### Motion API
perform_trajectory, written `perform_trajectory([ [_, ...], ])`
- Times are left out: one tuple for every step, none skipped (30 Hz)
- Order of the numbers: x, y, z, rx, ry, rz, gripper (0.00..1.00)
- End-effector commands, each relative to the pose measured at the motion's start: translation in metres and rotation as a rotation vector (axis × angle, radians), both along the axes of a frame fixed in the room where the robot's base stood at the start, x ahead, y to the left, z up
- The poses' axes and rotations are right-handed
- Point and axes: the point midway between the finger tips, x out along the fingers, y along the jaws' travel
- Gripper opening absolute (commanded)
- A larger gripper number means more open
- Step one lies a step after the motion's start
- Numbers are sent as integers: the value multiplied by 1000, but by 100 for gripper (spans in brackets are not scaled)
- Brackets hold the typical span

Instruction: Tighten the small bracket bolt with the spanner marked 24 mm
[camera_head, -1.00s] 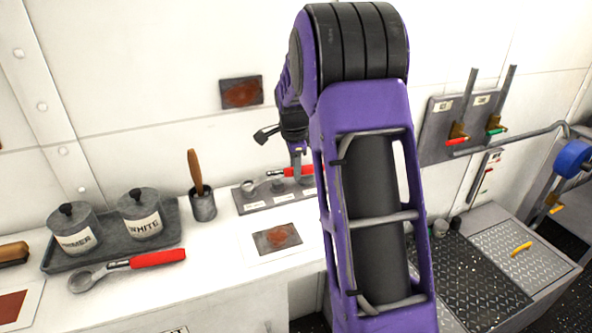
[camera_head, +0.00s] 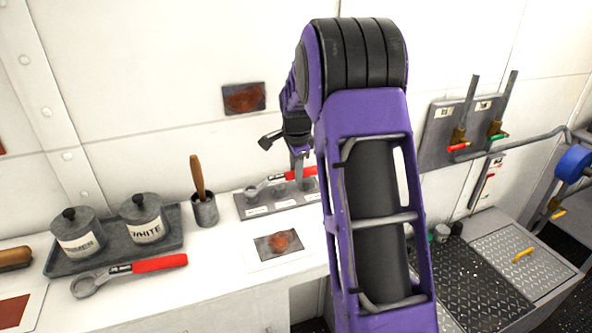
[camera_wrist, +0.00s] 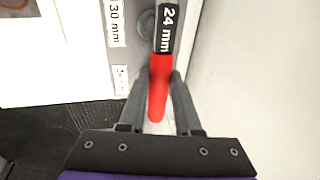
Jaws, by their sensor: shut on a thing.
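The spanner marked 24 mm (camera_wrist: 165,38) runs up the middle of the wrist view, with a red handle and a black label band. My gripper (camera_wrist: 158,82) is shut on its red handle. In the head view this spanner (camera_head: 262,187) is at the small grey rack by the wall, its ring end to the left and my gripper (camera_head: 300,176) at its handle. I cannot tell whether it still touches the rack. The bracket bolt cannot be made out in either view.
The rack (camera_head: 248,212) carries size labels, one reading 30 mm. Another red-handled spanner (camera_head: 158,264) lies on the white bench before a tray (camera_head: 172,238) with two pots. A cup with a brush (camera_head: 205,211) stands left of the rack. Levers (camera_head: 465,105) are on the right wall.

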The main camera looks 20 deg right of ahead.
Motion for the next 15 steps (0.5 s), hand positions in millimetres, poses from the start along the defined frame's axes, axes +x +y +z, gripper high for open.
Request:
perform_trajectory([
  [0, 0, -1, 0, -1, 0, 0],
  [0, 0, -1, 0, -1, 0, 0],
  [0, 0, -2, 0, -1, 0, 0],
  [0, 0, -3, 0, -1, 0, 0],
  [0, 0, -3, 0, -1, 0, 0],
  [0, 0, -4, 0, -1, 0, 0],
  [0, 0, -4, 0, -1, 0, 0],
  [0, 0, -4, 0, -1, 0, 0],
  [0, 0, -5, 0, -1, 0, 0],
  [0, 0, -6, 0, -1, 0, 0],
  [0, 0, -6, 0, -1, 0, 0],
  [0, 0, -7, 0, -1, 0, 0],
  [0, 0, -7, 0, -1, 0, 0],
  [0, 0, -8, 0, -1, 0, 0],
  [0, 0, -8, 0, -1, 0, 0],
])
